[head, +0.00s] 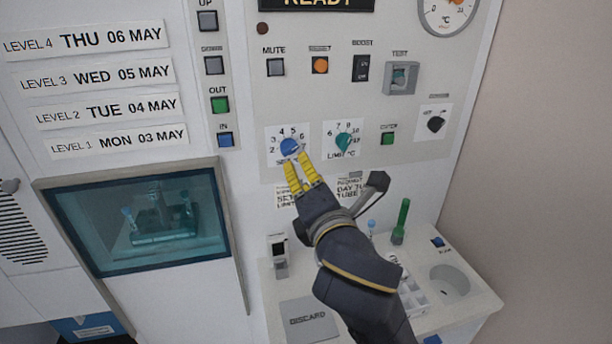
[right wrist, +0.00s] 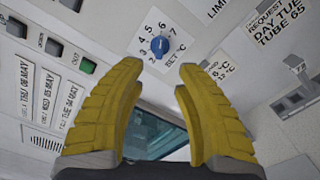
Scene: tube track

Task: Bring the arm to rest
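My right gripper (head: 297,165) reaches up to the panel from below, its yellow fingers just below the blue SET knob (head: 289,147). In the right wrist view the two fingers (right wrist: 160,70) stand apart with nothing between them. The blue knob (right wrist: 161,45) sits beyond the fingertips, ringed by numbers, and looks clear of them. My right arm crosses the front of the counter and hides part of it. My left gripper is not in the head view.
A teal LIMIT knob (head: 344,142) is right of the blue one. Below stands a counter (head: 482,300) with a green tube (head: 401,220), a white rack (head: 414,298) and a DISCARD plate (head: 308,318). A glass window (head: 90,225) is at left. Free wall lies at right.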

